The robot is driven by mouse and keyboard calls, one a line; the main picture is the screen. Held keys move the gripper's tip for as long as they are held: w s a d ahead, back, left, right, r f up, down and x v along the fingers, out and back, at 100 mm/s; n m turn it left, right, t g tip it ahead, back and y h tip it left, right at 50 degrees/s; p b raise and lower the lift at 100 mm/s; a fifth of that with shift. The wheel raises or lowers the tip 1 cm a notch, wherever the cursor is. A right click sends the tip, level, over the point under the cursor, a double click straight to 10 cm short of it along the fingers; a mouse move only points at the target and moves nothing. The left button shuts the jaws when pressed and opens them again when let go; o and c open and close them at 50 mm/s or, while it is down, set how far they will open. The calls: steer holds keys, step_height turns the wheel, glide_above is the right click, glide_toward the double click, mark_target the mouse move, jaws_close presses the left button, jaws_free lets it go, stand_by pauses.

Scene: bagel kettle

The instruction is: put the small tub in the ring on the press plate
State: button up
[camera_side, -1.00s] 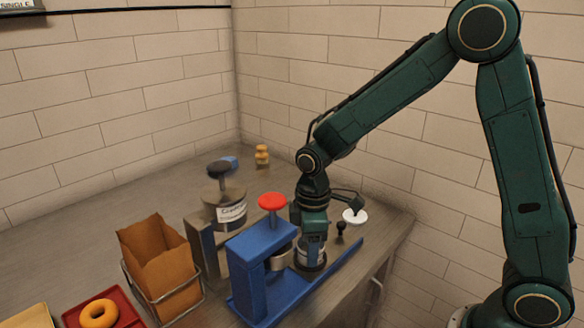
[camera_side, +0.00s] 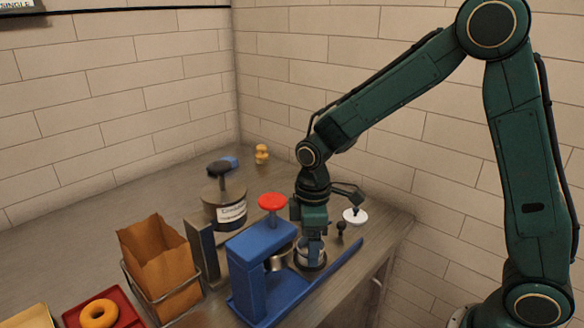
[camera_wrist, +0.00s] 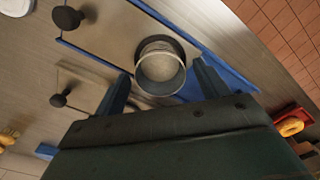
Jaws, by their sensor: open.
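The small tub (camera_side: 308,256) is a metallic, open-topped cup on the blue press's base. It stands upright inside the dark ring (camera_side: 312,267). In the wrist view the tub (camera_wrist: 160,72) shows from above, with the dark ring's rim (camera_wrist: 184,45) around part of it. The press plate (camera_wrist: 118,34) shows as a grey surface beside the tub. My gripper (camera_side: 311,240) is just above the tub. In the wrist view my gripper (camera_wrist: 161,74) has its two fingers apart on either side of the tub, with gaps between. The tub's base is hidden.
The blue press (camera_side: 252,270) with a red knob (camera_side: 272,201) stands close left of my gripper. A labelled pot (camera_side: 226,208) and a paper bag (camera_side: 157,254) are farther left.

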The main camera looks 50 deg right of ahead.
step_height(320, 180, up, 11)
stand_by(0.5)
stand_by(0.5)
steer(key=s+d+r+m+t, duration=0.2)
steer(key=s+m, duration=0.2)
steer(key=s, duration=0.5)
steer(key=s+d+r+m+t, duration=0.3)
steer(key=s+m, duration=0.2)
steer(key=s, duration=0.5)
steer(key=shift+s+d+r+t, duration=0.25)
steer(key=shift+s+r+t, duration=0.05)
steer(key=shift+r, duration=0.05)
